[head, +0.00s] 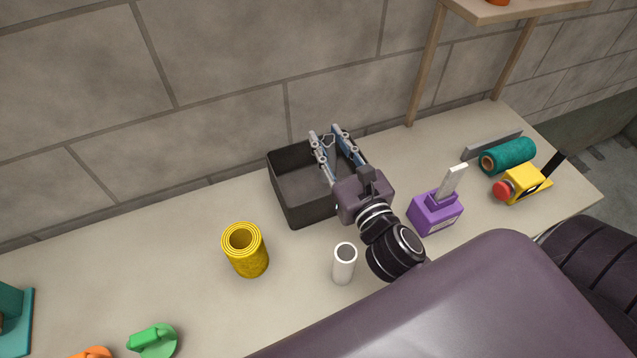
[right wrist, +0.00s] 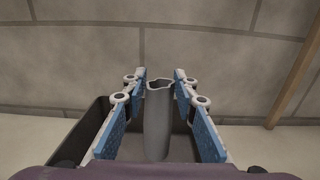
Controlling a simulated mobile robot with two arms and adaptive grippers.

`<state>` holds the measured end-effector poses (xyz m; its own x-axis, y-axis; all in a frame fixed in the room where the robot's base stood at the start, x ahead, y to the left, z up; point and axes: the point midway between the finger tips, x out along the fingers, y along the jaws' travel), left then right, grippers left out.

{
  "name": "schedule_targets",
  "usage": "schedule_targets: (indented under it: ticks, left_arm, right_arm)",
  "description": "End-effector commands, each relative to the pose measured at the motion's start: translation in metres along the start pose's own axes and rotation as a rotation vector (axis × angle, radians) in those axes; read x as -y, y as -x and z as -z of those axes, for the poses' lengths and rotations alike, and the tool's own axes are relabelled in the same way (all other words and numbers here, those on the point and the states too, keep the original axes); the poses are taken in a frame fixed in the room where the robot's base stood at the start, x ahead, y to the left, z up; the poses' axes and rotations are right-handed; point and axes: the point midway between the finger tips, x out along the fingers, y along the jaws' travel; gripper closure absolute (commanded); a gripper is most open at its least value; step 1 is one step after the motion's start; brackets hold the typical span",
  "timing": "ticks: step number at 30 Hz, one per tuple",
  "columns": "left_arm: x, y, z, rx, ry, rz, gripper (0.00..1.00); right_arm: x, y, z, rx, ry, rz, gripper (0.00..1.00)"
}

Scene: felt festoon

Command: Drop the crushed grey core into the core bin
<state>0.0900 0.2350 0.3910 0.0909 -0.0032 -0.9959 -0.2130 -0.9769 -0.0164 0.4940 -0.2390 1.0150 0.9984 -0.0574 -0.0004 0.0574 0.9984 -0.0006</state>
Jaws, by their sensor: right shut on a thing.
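The crushed grey core (right wrist: 157,125) is a grey tube with a ragged, dented top rim. In the right wrist view it stands upright between the blue-padded fingers of my right gripper (right wrist: 159,88), which is shut on it. In the head view my right gripper (head: 333,140) reaches over the back right part of the core bin (head: 308,213), a dark open box against the wall. The core cannot be made out clearly there. The bin's dark wall also shows behind the fingers in the right wrist view (right wrist: 93,118). My left gripper is not in view.
A yellow roll (head: 247,262) and a white tube (head: 343,265) stand in front of the bin. A purple holder (head: 435,212), a teal roll (head: 510,155) and a yellow tool (head: 528,183) are at right. The stone wall (head: 230,60) rises close behind.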

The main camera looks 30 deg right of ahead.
Motion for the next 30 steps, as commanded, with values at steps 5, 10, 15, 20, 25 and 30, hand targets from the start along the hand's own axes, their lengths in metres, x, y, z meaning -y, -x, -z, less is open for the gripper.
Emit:
schedule_targets:
  ticks: [5, 10, 15, 20, 25, 30]
  left_arm:
    - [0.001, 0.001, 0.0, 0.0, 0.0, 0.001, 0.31]
    - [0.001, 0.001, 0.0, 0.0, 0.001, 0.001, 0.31]
    - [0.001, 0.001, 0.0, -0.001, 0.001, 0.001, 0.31]
    - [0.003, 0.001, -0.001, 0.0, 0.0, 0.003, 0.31]
    - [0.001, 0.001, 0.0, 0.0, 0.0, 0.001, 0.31]
    - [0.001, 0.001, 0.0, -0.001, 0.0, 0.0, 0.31]
  right_arm:
    - [0.0, 0.0, -0.001, 0.001, 0.0, 0.0, 0.67]
    - [0.0, 0.0, -0.001, 0.0, 0.0, 0.0, 0.53]
    - [0.0, 0.0, -0.001, 0.0, 0.0, 0.0, 0.53]
    - [0.0, 0.005, 0.0, -0.001, -0.002, 0.0, 0.53]
    - [0.0, 0.026, 0.001, -0.004, -0.002, 0.001, 0.53]
    - [0.0, 0.051, 0.001, -0.005, -0.003, 0.002, 0.53]
